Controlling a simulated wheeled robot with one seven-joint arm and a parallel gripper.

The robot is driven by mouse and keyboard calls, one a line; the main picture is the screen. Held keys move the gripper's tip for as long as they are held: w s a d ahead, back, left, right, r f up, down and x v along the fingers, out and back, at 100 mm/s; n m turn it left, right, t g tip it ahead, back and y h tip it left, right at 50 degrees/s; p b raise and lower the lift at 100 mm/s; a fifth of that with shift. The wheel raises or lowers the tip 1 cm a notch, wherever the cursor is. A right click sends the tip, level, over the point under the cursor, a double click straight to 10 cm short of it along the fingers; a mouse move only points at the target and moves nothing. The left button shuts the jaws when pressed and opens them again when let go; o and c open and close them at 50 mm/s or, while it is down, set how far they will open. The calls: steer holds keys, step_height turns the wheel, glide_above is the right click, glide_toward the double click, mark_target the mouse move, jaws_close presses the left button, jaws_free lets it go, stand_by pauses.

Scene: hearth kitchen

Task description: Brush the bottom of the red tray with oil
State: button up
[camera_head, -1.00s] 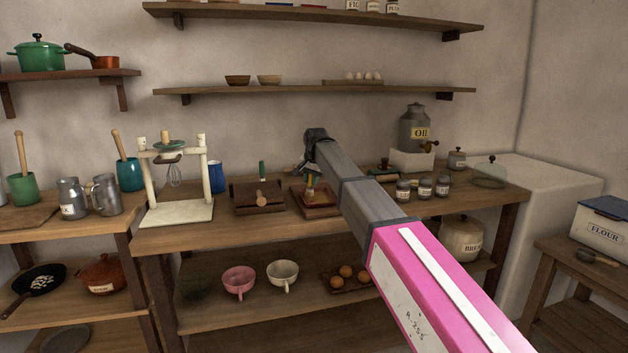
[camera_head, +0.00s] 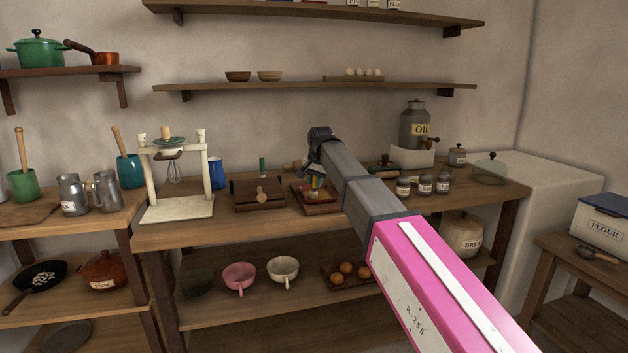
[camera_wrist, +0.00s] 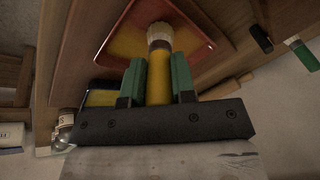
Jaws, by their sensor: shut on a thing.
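The red tray (camera_head: 318,204) lies on the wooden worktop, partly hidden by my gripper. Its rim and part of its bottom also show in the wrist view (camera_wrist: 205,68), where the bottom left of the brush looks yellowish. My gripper (camera_wrist: 158,78) has green fingers shut on the yellow handle of a brush (camera_wrist: 159,77). The pale bristle end points away from the fingers and lies over the tray's bottom; I cannot tell whether the bristles touch it. In the head view my gripper (camera_head: 317,183) is over the tray.
A brown wooden board or box (camera_head: 258,194) lies left of the tray. A cream stand with a whisk (camera_head: 178,209) is farther left. Several small jars (camera_head: 425,185) stand right of my arm. A shelf (camera_head: 315,88) runs above the worktop.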

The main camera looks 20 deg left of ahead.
steer(key=shift+s+d, duration=0.4)
steer(key=shift+s, duration=0.35)
steer(key=shift+w, duration=0.15)
steer(key=shift+w+a+r, duration=0.1)
steer(key=shift+w+a, duration=0.4)
steer(key=shift+w, duration=0.3)
steer(key=shift+w+a, duration=0.45)
steer(key=shift+w, duration=0.3)
steer(key=shift+w+a, duration=0.5)
steer(key=shift+w, duration=0.4)
steer(key=shift+w+a, duration=0.5)
steer(key=shift+w, duration=0.35)
steer(key=shift+s+d, duration=0.65)
steer(key=shift+s, duration=0.5)
steer(key=shift+s+d, duration=0.65)
steer(key=shift+s, duration=0.5)
steer(key=shift+s+d, duration=0.65)
steer(key=shift+s, duration=0.5)
steer(key=shift+r, duration=2.9)
